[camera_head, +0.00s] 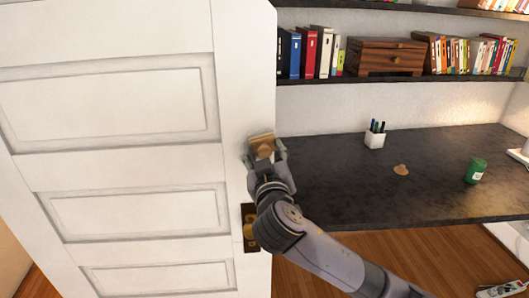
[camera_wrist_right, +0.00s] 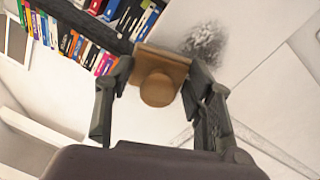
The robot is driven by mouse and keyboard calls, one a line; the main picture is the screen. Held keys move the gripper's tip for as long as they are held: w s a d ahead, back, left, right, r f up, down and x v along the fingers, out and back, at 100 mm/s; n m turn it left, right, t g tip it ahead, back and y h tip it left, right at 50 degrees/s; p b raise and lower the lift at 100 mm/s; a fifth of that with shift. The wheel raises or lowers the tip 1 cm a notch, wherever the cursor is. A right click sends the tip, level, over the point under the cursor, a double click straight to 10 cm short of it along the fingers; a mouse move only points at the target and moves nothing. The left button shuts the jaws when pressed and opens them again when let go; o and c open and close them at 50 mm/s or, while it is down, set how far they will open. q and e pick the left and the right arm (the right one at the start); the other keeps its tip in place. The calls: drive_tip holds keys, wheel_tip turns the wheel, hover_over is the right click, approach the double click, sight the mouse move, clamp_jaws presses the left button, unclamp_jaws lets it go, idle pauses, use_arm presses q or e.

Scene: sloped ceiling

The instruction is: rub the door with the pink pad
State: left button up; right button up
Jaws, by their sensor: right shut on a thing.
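The white panelled door (camera_head: 235,120) fills the left of the head view, its free edge running down beside the desk. My right gripper (camera_head: 264,155) is at the door's upper free edge, above the brass handle. It is shut on a pad (camera_head: 261,138) that looks tan-brown rather than pink. In the right wrist view the pad (camera_wrist_right: 165,60) is a flat block with a round knob (camera_wrist_right: 158,90) between the fingers. A dark grey smudge (camera_wrist_right: 205,42) shows on the door right beside the pad. I cannot tell whether the pad touches the door. My left gripper is out of view.
The brass door handle (camera_head: 249,228) is just below my right gripper. Right of the door, a dark desk (camera_head: 340,180) holds a white pen cup (camera_head: 375,139), a small tan item (camera_head: 401,169) and a green jar (camera_head: 475,171). Bookshelves (camera_head: 400,79) hang above.

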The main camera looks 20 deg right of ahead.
drive_tip(key=shift+v, duration=2.9)
drive_tip(key=v, duration=0.3)
